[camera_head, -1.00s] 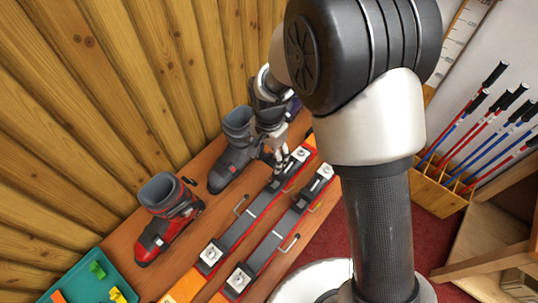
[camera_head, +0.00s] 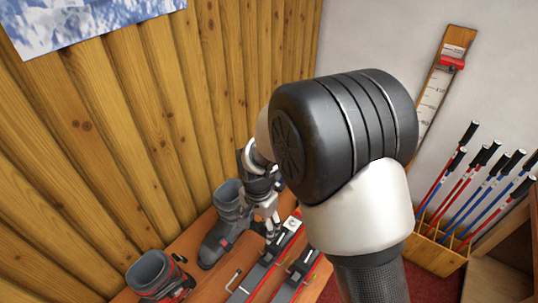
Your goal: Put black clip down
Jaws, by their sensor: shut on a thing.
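My gripper (camera_head: 270,232) is low over the wooden bench (camera_head: 190,246), between the grey ski boot and the skis' bindings. Its fingers point down and look closed. The black clip is too small and too shaded to make out between the fingertips, and my arm covers part of that area. I cannot tell whether the fingertips touch the bench.
A grey boot (camera_head: 226,226) stands just left of my gripper and a red-and-grey boot (camera_head: 157,276) nearer. Two skis with bindings (camera_head: 291,223) lie to the right. A pole rack (camera_head: 436,245) stands at right. A plank wall (camera_head: 130,130) backs the bench.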

